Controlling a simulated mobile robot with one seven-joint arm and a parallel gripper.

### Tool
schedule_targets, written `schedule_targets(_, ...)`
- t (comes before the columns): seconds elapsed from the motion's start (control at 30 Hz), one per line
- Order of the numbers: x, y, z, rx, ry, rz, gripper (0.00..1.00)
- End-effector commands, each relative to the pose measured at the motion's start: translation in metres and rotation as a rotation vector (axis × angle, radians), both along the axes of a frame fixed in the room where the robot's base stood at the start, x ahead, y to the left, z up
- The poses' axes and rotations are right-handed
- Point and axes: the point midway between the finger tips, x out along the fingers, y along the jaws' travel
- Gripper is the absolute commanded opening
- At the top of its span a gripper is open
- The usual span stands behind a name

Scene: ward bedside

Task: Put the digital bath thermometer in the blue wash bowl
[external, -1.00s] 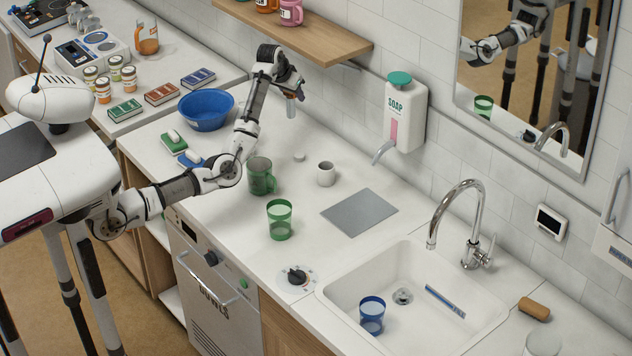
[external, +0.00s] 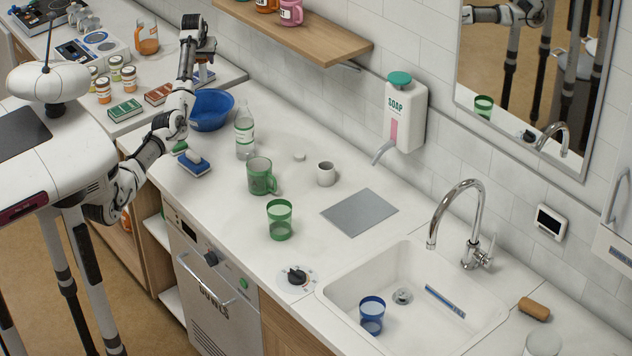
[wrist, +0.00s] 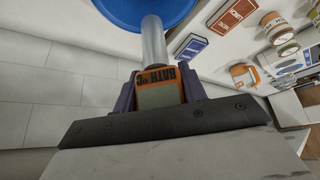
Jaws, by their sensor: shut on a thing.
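The digital bath thermometer (wrist: 158,94) has an orange body marked BATH °C, a grey display and a pale grey probe. My gripper (wrist: 157,82) is shut on its body in the wrist view, and the probe points away from the gripper towards the blue wash bowl (wrist: 150,8). In the external view the bowl (external: 211,112) stands at the back left of the counter, partly hidden by my arm. My gripper (external: 204,62) is raised above and behind the bowl there. The thermometer cannot be made out clearly in the external view.
A clear bottle (external: 245,138), a green mug (external: 260,177) and a blue sponge-like block (external: 195,167) stand near the bowl. Boxes (external: 125,110) and jars (external: 103,90) are to its left. A shelf (external: 292,33) juts from the wall.

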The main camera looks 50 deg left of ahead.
Motion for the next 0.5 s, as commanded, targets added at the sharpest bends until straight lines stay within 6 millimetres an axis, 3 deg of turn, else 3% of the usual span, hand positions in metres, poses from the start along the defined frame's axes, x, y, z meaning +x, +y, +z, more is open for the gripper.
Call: schedule_targets(0.5,0.001,-0.001,-0.058,0.000,0.001,-0.002,0.19)
